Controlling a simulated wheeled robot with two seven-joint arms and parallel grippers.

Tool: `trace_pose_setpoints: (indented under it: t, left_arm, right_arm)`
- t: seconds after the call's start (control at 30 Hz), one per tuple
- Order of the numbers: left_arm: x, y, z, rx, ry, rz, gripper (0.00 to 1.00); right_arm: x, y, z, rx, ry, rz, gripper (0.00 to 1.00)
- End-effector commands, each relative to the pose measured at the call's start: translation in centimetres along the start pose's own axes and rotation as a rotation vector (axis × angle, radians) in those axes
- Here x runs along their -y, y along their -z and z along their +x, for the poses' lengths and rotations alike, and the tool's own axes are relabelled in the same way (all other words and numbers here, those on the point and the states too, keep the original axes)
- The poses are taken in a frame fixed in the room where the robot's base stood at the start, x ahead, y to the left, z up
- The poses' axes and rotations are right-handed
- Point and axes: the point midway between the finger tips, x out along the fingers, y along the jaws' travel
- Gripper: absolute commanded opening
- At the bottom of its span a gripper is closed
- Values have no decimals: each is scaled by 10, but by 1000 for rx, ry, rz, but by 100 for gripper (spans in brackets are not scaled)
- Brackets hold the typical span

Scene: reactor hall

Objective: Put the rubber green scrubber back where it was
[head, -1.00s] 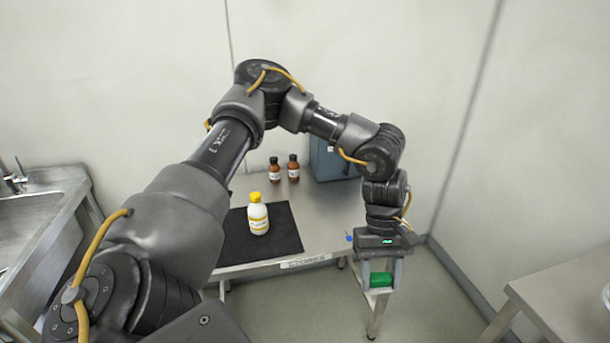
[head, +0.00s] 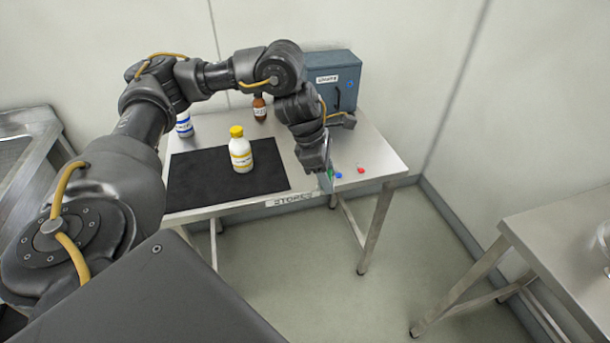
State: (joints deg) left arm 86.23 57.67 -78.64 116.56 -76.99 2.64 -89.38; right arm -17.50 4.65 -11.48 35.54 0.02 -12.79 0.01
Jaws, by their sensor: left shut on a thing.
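The green scrubber (head: 331,174) shows only as a small green patch at the tip of my left gripper (head: 330,177). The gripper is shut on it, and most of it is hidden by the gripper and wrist. The gripper points down near the front edge of the steel table (head: 375,150), right of the black mat (head: 205,190). I cannot tell whether the scrubber touches the tabletop. My right gripper is not in view.
A white bottle with a yellow cap (head: 240,152) stands on the mat. Behind are a blue-capped bottle (head: 184,125), a brown bottle (head: 259,109) and a blue-grey box (head: 338,70). Small blue (head: 338,175) and red (head: 361,170) pieces lie right of the gripper. Another table (head: 560,240) stands right.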

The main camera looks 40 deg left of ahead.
Motion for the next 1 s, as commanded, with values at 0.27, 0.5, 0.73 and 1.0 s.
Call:
trace_pose_setpoints:
  t: [0.27, 0.5, 0.73, 1.0]
  left_arm:
    - [-35, 44, -14, 25, -163, -368, 25]
    - [-46, 49, -12, 27, -173, -395, 25]
    - [-97, 67, 7, 26, -169, -399, 25]
    - [-150, 93, 44, 27, -168, -394, 25]
  right_arm:
    - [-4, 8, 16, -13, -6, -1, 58]
    - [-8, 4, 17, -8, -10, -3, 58]
    - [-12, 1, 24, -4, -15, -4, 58]
    - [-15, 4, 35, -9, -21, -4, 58]
